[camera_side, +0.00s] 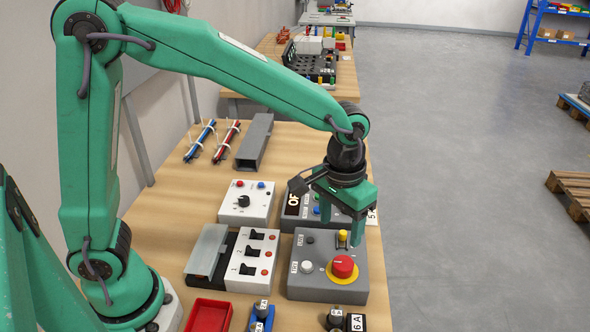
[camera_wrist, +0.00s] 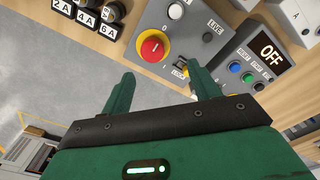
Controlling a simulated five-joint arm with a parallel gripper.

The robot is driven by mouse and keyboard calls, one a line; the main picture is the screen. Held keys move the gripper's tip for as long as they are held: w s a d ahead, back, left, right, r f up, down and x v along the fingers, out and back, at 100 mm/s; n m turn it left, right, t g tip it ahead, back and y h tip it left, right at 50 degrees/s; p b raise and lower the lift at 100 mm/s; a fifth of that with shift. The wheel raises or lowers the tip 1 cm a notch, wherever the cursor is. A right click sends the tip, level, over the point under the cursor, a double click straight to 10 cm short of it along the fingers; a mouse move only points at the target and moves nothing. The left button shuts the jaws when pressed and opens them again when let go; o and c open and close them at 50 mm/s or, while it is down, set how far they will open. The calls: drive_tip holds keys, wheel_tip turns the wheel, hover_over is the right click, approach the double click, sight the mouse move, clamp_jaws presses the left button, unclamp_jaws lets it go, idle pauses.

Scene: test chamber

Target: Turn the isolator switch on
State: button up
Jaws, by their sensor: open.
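The isolator switch is a round red knob (camera_side: 342,267) on a yellow disc, set on a grey box (camera_side: 305,258). The knob also shows in the wrist view (camera_wrist: 152,46), with a pale pointer mark on its face. My gripper (camera_side: 341,232) is open and empty over the rear part of the box, behind the knob. In the wrist view my gripper's fingers (camera_wrist: 160,69) are spread, with the knob beyond their tips and not between them. A small yellow part (camera_wrist: 181,67) lies close to the right finger; whether they touch is unclear.
The grey box also has a white button (camera_side: 307,267) and a dark lamp by a LIVE label. A box with a display (camera_wrist: 270,51) reading OFF stands beside it. A three-switch panel (camera_side: 252,259), a red tray (camera_side: 208,315) and labelled black parts (camera_wrist: 88,15) are nearby.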

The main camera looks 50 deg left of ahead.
sight(343, 262)
drive_tip(key=shift+w+d+f, duration=0.25)
drive_tip(key=shift+d+f, duration=0.55)
drive_tip(key=shift+f, duration=0.1)
drive_tip(key=shift+f, duration=3.8)
drive_tip(key=c, duration=1)
